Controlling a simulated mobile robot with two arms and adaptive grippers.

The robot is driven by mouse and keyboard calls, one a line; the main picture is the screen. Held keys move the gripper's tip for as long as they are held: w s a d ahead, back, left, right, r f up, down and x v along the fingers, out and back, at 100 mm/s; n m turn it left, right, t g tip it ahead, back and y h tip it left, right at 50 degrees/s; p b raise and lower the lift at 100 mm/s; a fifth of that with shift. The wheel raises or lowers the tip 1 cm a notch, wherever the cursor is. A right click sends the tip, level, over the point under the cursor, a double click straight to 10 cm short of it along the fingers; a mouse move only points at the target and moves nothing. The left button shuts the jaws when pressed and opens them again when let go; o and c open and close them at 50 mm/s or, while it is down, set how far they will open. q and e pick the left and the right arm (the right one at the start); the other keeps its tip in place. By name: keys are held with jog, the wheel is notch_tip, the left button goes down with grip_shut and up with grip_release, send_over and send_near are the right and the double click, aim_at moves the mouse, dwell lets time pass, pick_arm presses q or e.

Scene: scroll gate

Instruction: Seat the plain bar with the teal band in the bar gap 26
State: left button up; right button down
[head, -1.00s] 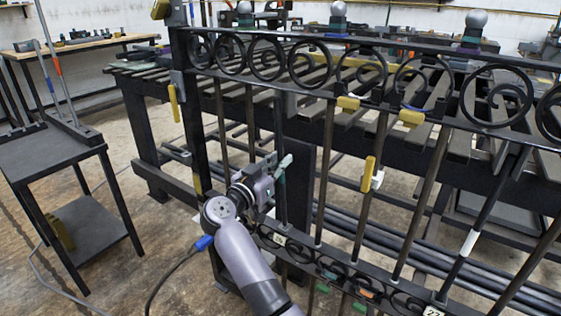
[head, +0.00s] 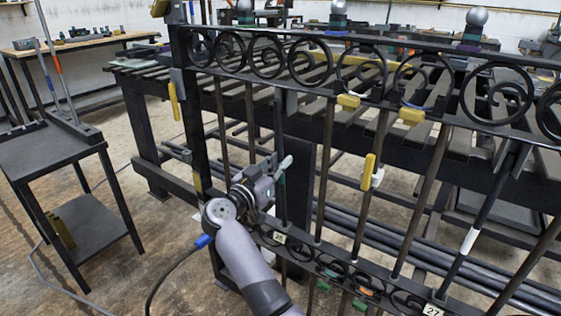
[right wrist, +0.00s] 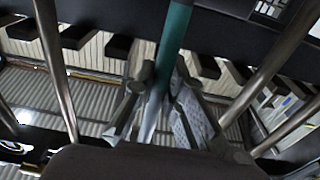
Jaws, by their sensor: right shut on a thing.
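My right gripper (head: 279,168) is shut on the dark plain bar (head: 280,125), which stands near upright in the gate, toward its left side. In the right wrist view the bar's teal band (right wrist: 174,38) shows just beyond the fingers (right wrist: 155,95), which close around a lighter stretch of the bar. The bar's upper end is close to the top rail (head: 350,42) by a grey bracket (head: 291,103). Its lower end is near the scroll-work lower rail; whether either end is seated I cannot tell. A small tag (head: 279,237) sits by the lower end, its number unreadable. My left gripper is out of view.
Other bars stand close on both sides, including one with a white band (head: 469,241). A tag reading 27 (head: 432,310) is on the lower rail to the right. Yellow clamps (head: 368,172) hang on the gate. A slatted bench stands behind; a dark cart (head: 50,155) is at left.

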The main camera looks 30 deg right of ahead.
jog(key=shift+f, duration=0.55)
dwell(0.5)
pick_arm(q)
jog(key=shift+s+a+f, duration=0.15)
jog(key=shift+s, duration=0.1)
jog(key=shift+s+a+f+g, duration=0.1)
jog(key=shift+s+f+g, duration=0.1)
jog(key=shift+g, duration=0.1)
pick_arm(e)
jog(key=shift+f, duration=0.1)
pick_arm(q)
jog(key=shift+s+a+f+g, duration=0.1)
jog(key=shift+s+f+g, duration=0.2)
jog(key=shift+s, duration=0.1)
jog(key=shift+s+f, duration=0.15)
pick_arm(e)
jog(key=shift+d, duration=0.1)
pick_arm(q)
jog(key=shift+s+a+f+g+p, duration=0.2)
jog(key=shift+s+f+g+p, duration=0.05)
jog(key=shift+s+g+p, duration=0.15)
pick_arm(e)
jog(key=shift+f, duration=0.1)
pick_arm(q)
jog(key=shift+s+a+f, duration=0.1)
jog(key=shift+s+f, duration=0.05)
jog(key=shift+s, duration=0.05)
